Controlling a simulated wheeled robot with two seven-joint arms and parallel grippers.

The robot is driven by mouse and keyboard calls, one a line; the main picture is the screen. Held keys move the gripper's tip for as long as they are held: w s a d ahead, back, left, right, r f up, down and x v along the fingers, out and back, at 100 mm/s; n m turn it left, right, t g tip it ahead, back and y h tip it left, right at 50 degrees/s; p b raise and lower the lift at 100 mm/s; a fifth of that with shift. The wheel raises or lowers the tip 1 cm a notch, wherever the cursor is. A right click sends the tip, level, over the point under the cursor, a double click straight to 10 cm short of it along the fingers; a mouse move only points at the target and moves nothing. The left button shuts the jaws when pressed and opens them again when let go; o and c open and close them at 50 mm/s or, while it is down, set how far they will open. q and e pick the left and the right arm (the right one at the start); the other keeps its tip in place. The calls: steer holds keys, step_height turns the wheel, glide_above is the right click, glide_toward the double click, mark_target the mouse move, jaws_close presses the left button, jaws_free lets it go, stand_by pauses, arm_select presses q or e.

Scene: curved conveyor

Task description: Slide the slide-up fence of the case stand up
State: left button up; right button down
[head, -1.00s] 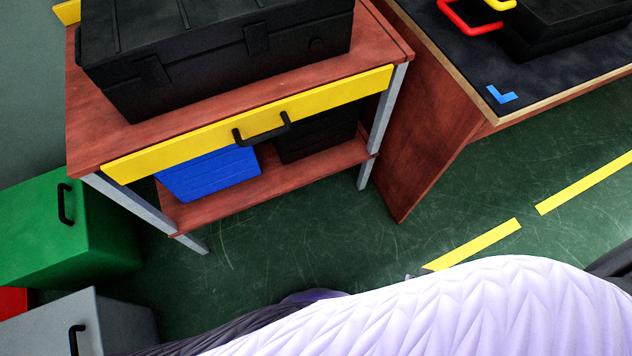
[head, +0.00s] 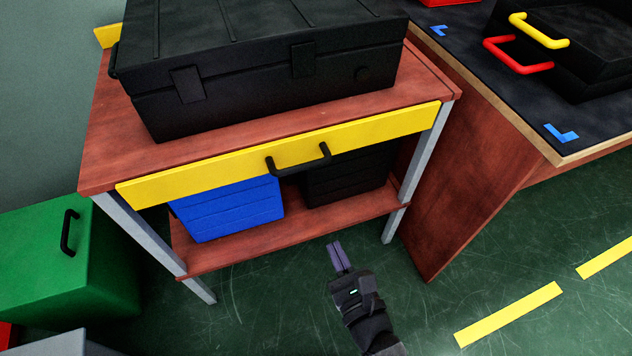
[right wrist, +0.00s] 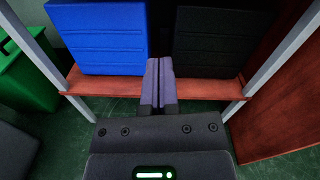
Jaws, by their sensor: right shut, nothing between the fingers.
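The case stand (head: 120,160) is a reddish wooden table on grey metal legs. Its yellow fence (head: 220,165) runs along the front edge in the head view, with a black handle (head: 298,160) at its middle. The fence sits low, partly below the tabletop edge. A large black case (head: 270,75) lies on the tabletop behind it. My right gripper (head: 338,256) is shut and empty, in front of the lower shelf and below the handle, touching nothing I can see. It also shows in the right wrist view (right wrist: 158,82), pointing at the shelf. My left gripper is not in view.
A blue box (head: 228,207) and a black box (head: 345,178) rest on the lower shelf (head: 210,255). A green box (head: 105,260) stands at the left. A bench (head: 460,160) with red and yellow handled items stands close on the right. The green floor in front is open.

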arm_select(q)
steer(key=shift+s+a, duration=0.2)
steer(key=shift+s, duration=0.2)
arm_select(e)
steer(key=shift+w+a+r+m+t, duration=0.2)
steer(key=shift+r+m, duration=0.2)
steer(key=shift+m, duration=0.15)
steer(key=shift+w+a+r+m+t, duration=0.1)
steer(key=shift+a+r+m, duration=0.1)
steer(key=shift+r+m, duration=0.3)
steer(key=b, duration=0.3)
glide_toward(300, 161)
step_height(300, 161, down, 3)
steer(key=w, duration=0.2)
arm_select(q)
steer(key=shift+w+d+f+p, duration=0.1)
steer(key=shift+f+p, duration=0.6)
steer(key=shift+p, duration=0.15)
arm_select(e)
steer(key=r, duration=0.1)
steer(key=w+r, duration=0.1)
steer(key=a+r, duration=0.1)
steer(key=r, duration=0.1)
steer(key=shift+w+a, duration=0.15)
steer(key=shift+w, duration=0.25)
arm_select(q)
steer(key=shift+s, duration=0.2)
